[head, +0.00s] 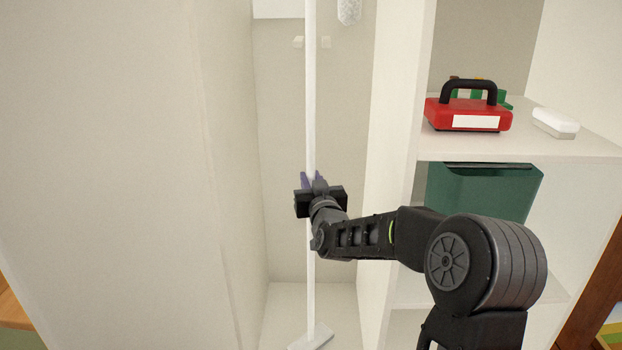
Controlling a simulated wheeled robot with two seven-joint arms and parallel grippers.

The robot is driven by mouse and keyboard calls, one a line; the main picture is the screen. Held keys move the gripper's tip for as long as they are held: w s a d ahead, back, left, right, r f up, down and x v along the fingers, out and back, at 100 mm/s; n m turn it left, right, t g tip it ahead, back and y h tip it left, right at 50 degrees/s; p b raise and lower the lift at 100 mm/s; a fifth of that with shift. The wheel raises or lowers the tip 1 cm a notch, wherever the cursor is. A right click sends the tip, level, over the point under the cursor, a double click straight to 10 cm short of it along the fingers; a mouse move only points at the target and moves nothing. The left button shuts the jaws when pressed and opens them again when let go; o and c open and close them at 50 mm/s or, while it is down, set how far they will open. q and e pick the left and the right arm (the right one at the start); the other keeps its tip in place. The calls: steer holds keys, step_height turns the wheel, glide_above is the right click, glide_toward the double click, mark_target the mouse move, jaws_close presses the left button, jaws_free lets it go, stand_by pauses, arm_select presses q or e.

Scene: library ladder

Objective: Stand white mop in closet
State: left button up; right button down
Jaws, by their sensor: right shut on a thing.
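The white mop (311,110) stands nearly upright inside the tall, narrow closet compartment (350,180). Its flat head (311,337) is low in the compartment, at or close to the floor; I cannot tell whether it touches. My right gripper (312,183) is shut on the mop's handle at about mid-height. The upper end of the handle runs out of the top of the view. My left gripper is not in view.
Hooks (312,42) are on the closet's back wall, and a fluffy white thing (348,10) hangs at the top. A pale panel (130,180) stands close at left.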

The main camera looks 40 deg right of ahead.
steer(key=shift+f+b, duration=0.4)
steer(key=shift+b, duration=0.15)
stand_by(0.4)
steer(key=c, duration=1.5)
jaws_free()
steer(key=o, duration=0.3)
steer(key=p+v, duration=0.1)
steer(key=v, duration=0.6)
steer(key=shift+s+a+p, duration=0.25)
steer(key=shift+s+p, duration=0.1)
steer(key=shift+p, duration=0.05)
steer(key=shift+f, duration=0.1)
